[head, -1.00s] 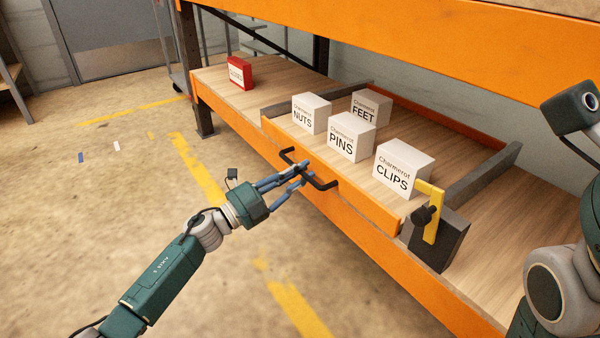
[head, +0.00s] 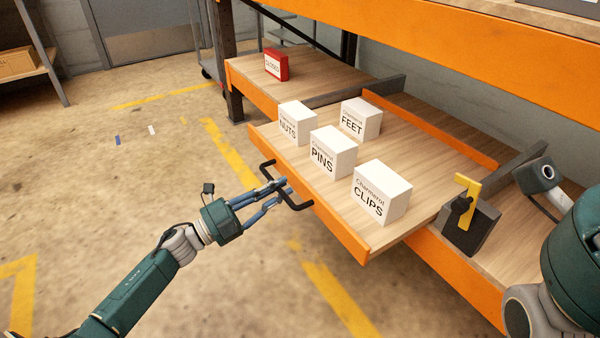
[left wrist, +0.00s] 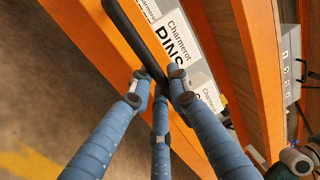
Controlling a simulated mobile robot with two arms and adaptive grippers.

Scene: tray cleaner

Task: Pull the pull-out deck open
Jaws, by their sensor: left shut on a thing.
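The pull-out deck (head: 408,147) is a wooden board with an orange front, and it sticks out from the orange rack. Its black bar handle (head: 298,205) stands off the deck front. My left gripper (head: 280,187) is shut on the handle. In the left wrist view the blue fingers (left wrist: 163,88) close around the black handle (left wrist: 138,40). White boxes stand upright on the deck: NUTS (head: 297,122), FEET (head: 361,118), PINS (head: 333,152) and CLIPS (head: 381,192). My right gripper is not in view; only part of the right arm shows at the right edge.
A dark block with a yellow lever (head: 467,222) sits on the fixed shelf right of the deck. A red box (head: 276,65) stands on the shelf at the back left. An orange beam (head: 440,45) crosses above. The floor in front is clear, with yellow lines.

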